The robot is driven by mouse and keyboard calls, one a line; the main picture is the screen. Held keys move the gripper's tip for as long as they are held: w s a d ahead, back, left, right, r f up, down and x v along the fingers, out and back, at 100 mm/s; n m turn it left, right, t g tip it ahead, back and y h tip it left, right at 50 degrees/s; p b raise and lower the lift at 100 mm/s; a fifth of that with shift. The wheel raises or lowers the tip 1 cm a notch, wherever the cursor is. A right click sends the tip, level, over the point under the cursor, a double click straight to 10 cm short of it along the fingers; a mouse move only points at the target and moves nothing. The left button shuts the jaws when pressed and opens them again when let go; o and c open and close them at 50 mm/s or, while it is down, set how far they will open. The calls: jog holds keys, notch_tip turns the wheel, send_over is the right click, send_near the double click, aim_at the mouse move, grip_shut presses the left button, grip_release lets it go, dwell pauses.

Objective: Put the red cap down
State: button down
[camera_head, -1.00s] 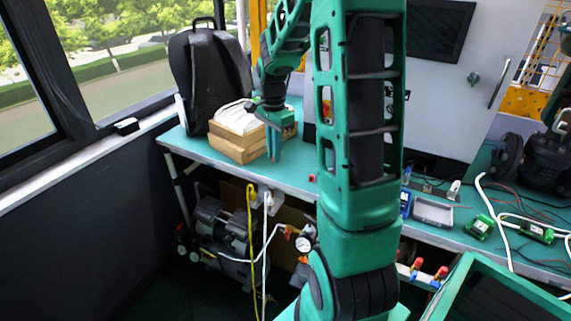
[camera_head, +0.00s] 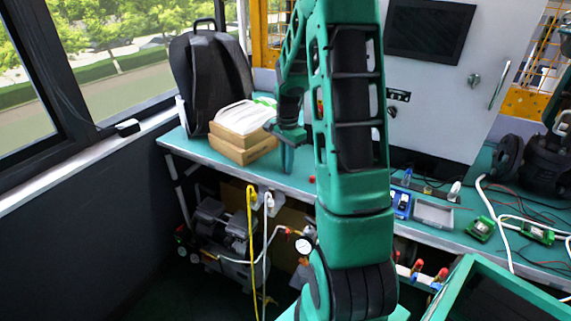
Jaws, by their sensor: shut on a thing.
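My gripper (camera_head: 287,160) points down over the teal workbench (camera_head: 225,166), just right of the stacked cardboard boxes. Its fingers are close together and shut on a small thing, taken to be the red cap. The cap itself is too small or hidden between the fingers to make out. I cannot tell whether the fingertips or the cap touch the bench top.
Cardboard boxes (camera_head: 240,150) with a white packet on top stand left of my gripper, and a black backpack (camera_head: 205,75) behind them. A blue meter (camera_head: 401,204), a grey tray (camera_head: 433,214) and green modules (camera_head: 481,228) lie to the right. Red-topped fittings (camera_head: 418,264) stand in front.

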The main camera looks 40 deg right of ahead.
jog(key=c, duration=1.8)
grip_release()
jog(key=shift+f, duration=0.1)
notch_tip(320, 180, up, 11)
jog(key=s+a+r+n, duration=0.1)
jog(key=s+a+n, duration=0.3)
jog(key=s, duration=0.5)
jog(key=s+a+n, duration=0.4)
jog(key=s+a, duration=0.2)
jog(key=s, duration=0.3)
jog(key=s+a+r+n, duration=0.1)
jog(key=s+a+n, duration=0.3)
jog(key=s, duration=0.4)
jog(key=shift+s+a+r, duration=0.35)
jog(key=shift+s+a, duration=0.05)
jog(key=shift+a, duration=0.25)
